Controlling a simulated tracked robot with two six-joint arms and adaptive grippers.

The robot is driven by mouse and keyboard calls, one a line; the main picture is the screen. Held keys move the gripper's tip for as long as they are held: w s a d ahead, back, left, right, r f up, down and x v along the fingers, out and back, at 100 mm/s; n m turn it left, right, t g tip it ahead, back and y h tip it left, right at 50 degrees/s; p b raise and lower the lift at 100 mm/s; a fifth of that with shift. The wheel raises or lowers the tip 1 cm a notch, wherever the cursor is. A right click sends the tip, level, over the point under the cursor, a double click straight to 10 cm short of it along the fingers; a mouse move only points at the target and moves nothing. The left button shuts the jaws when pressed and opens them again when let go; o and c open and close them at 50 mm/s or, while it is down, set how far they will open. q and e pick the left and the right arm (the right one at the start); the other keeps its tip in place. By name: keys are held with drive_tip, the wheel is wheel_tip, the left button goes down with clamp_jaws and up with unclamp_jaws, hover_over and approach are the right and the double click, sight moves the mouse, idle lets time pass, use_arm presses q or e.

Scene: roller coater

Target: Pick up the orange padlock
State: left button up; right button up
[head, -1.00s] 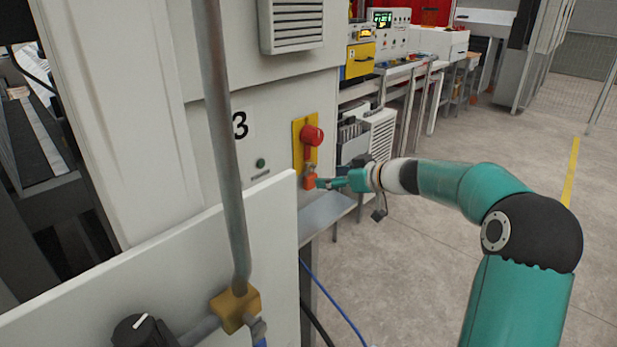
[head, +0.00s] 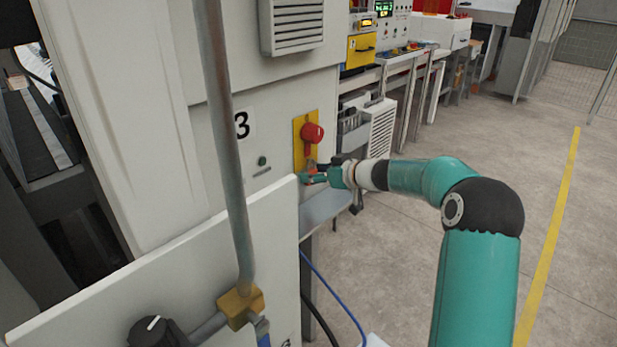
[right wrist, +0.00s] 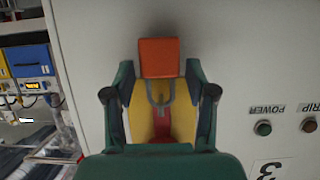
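The orange padlock (right wrist: 159,58) hangs by its grey shackle (right wrist: 160,95) at the yellow plate (head: 299,140) with the red rotary handle (head: 312,133) on the machine's side. My right gripper (right wrist: 159,74) is open. Its two fingers lie on either side of the padlock, with a gap showing on each side in the right wrist view. In the head view the right gripper (head: 312,178) is at the padlock, just below the red handle, and mostly hides the padlock. My left gripper is not in view.
A white panel (head: 200,270) and a grey vertical pipe (head: 228,150) stand in front of the machine on the left. A small grey shelf (head: 325,208) lies below the gripper. Benches with a control box (head: 361,50) stand behind. The floor at right is clear.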

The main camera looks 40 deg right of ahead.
drive_tip(key=c, duration=0.9)
drive_tip(key=shift+r, duration=0.2)
drive_tip(key=shift+r, duration=0.55)
drive_tip(key=shift+s+d+b, duration=0.25)
drive_tip(key=shift+s+b, duration=1.25)
drive_tip(key=shift+s, duration=1.5)
drive_tip(key=shift+s+d+b, duration=0.25)
drive_tip(key=shift+s+b, duration=1.25)
drive_tip(key=shift+s, duration=1.55)
drive_tip(key=shift+s+d+b, duration=0.25)
drive_tip(key=shift+s+b, duration=1.25)
drive_tip(key=shift+s, duration=1.5)
